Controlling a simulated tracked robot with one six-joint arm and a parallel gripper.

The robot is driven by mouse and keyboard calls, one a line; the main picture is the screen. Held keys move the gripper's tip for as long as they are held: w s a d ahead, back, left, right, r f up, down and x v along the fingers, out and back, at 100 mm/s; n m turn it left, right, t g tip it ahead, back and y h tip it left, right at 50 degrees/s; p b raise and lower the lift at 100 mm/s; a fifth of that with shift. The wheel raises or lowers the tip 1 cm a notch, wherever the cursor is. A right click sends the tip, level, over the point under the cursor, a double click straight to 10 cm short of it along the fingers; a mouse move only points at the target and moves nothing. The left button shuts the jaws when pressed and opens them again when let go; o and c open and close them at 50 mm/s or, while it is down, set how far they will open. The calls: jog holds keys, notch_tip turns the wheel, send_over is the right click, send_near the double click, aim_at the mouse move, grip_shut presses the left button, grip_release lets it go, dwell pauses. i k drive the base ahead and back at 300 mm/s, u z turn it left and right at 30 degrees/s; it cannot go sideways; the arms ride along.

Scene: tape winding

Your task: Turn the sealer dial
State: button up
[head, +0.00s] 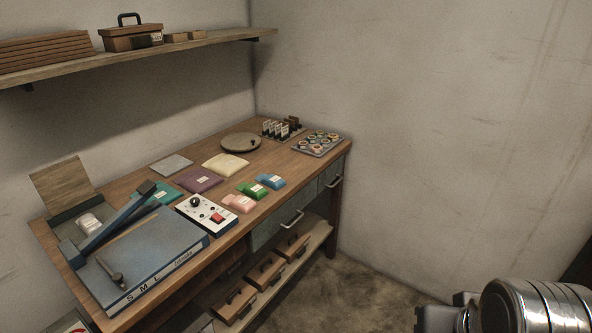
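The blue sealer (150,257) lies at the front left of the wooden bench, with a long lever arm raised at a slant and the letters S, M, L along its front edge. Beside it on the right is a white control box (222,226) with a black round dial (195,202) and a red switch (217,217). The dial's exact setting is too small to read. A part of my arm shows at the lower right, far from the bench; the gripper fingers do not show.
Coloured packets (199,180) lie around the control box. A round turntable (240,142) and a tray of small rolls (319,144) stand farther back. A shelf (150,56) hangs above the bench. Open floor (370,285) lies right of the bench.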

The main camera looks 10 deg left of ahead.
aim_at(194, 201)
jog(key=i, duration=0.8)
jog(key=u, duration=0.65)
jog(key=i, duration=0.75)
jog(key=u, duration=0.55)
